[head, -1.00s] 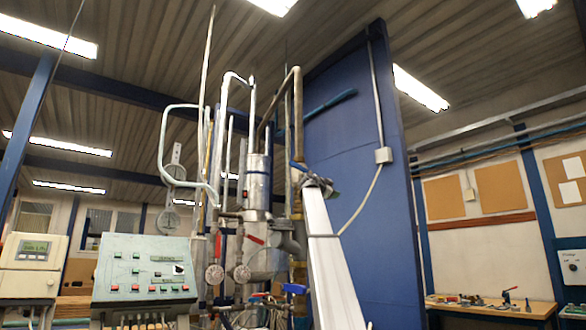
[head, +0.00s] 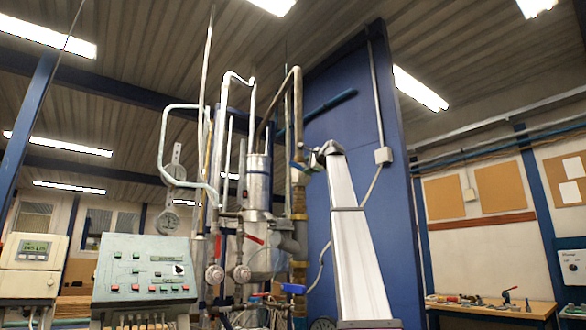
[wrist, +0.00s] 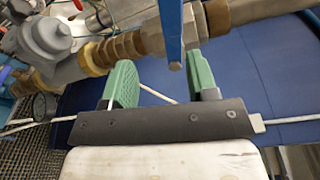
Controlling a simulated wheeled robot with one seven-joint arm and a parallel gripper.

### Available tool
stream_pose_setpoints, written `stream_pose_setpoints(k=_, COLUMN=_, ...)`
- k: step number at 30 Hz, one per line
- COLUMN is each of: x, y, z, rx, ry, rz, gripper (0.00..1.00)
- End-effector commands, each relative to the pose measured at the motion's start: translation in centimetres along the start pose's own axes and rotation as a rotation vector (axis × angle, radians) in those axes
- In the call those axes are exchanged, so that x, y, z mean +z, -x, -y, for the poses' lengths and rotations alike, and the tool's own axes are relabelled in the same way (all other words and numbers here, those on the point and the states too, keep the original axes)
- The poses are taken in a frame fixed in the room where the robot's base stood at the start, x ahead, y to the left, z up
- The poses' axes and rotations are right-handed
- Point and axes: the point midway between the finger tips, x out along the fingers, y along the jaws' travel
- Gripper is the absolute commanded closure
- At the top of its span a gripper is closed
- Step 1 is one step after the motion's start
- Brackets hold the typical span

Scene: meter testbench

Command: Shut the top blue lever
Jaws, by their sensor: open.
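The top blue lever (wrist: 171,32) shows in the wrist view as a narrow blue bar. It runs down from the top edge across a metal and brass pipe (wrist: 118,48), and its lower end lies between my green fingertips. My gripper (wrist: 160,62) is open, with one finger on each side of the bar; I cannot tell whether either finger touches it. In the head view my gripper (head: 309,164) is beside the upright brass pipe (head: 297,197), and the lever there is largely hidden by my gripper.
A lower blue lever (head: 293,288) and red levers (head: 253,239) sit on the pipework below. A tall blue panel (head: 335,130) stands behind my arm. A control box (head: 146,270) is at left, and a workbench (head: 490,308) is at right.

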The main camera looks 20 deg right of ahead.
Motion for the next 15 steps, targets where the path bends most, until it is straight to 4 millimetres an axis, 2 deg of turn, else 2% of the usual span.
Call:
stream_pose_setpoints(k=3, x=1.2, y=0.7, z=1.0, rx=-0.025, ry=-0.03, rz=0.072, gripper=0.47)
stream_pose_setpoints(k=8, x=1.8, y=0.9, z=1.4, rx=-0.036, ry=-0.043, rz=0.106, gripper=0.47)
stream_pose_setpoints(k=15, x=2.0, y=-1.0, z=1.6, rx=-0.036, ry=-0.043, rz=0.105, gripper=0.47)
